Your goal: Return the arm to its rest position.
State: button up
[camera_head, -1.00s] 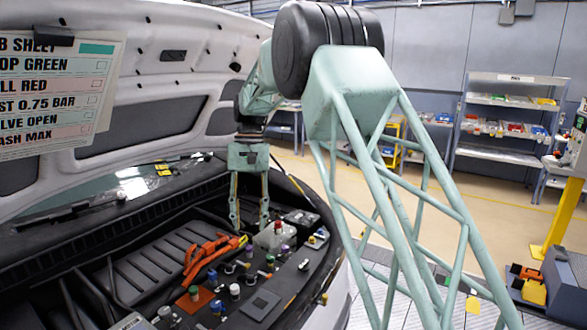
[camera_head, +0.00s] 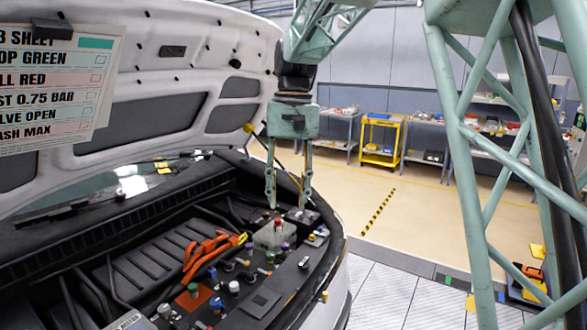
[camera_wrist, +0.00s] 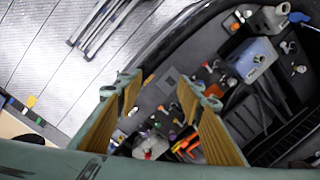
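My gripper (camera_head: 288,203) hangs fingers down above the far right of the open engine bay (camera_head: 150,262). Its two long fingers are apart with nothing between them. In the wrist view, the open fingers (camera_wrist: 160,96) reach over the bay's small parts. My arm's green lattice link fills the right of the head view.
The raised hood (camera_head: 165,50) with a job sheet (camera_head: 55,85) stands at left. Orange pliers-like tools (camera_head: 207,252) and several coloured caps lie in the bay. A yellow cart (camera_head: 382,138) and shelves stand at the back.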

jog(key=s+d+r+t+b, duration=0.1)
jog(key=s+d+r, duration=0.2)
jog(key=s+d, duration=0.55)
jog(key=s+d+r+t+b, duration=0.1)
jog(key=s+d+r, duration=0.35)
jog(key=s, duration=0.75)
jog(key=s+d+f+t, duration=0.1)
jog(key=s+d+f, duration=0.2)
jog(key=s, duration=0.5)
jog(key=s+d+f+t+b, duration=0.1)
jog(key=s+d+f, duration=0.2)
jog(key=s, duration=0.5)
jog(key=s+d+f, duration=0.3)
jog(key=s+f, duration=0.1)
jog(key=s, duration=0.4)
jog(key=shift+d+m+t+h+b, duration=0.25)
jog(key=shift+m+t+h+b, duration=0.05)
jog(key=shift+t+b, duration=0.1)
jog(key=shift+r, duration=0.1)
